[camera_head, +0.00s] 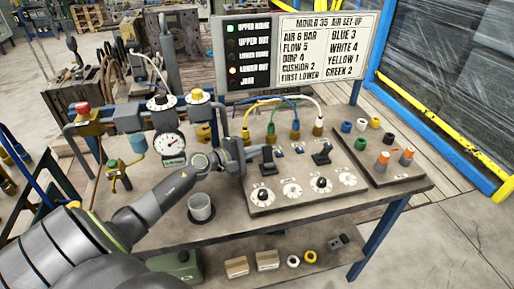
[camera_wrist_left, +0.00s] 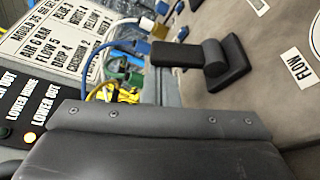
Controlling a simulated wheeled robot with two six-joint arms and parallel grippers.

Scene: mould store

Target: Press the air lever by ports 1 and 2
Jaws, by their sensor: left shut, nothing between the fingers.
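My left gripper (camera_head: 254,151) is shut and empty, at the left edge of the grey valve panel (camera_head: 300,171). Its tip is right beside the left black air lever (camera_head: 267,165), which stands behind the front row of dials. I cannot tell whether they touch. In the left wrist view a black lever (camera_wrist_left: 205,55) lies beyond the dark gripper body, with a visible gap. A second black lever (camera_head: 321,155) stands further right. Yellow, green, blue and white hoses plug into brass ports (camera_head: 270,138) along the panel's back edge. The port numbers are too small to read. My right gripper is out of view.
Behind the panel stands the air set-up board (camera_head: 320,47) with indicator lights. A pressure gauge (camera_head: 170,144) and regulators are left of my arm. A grey cup (camera_head: 200,207) stands below my forearm. Coloured caps (camera_head: 361,124) and orange-topped fittings (camera_head: 383,158) sit on the right.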

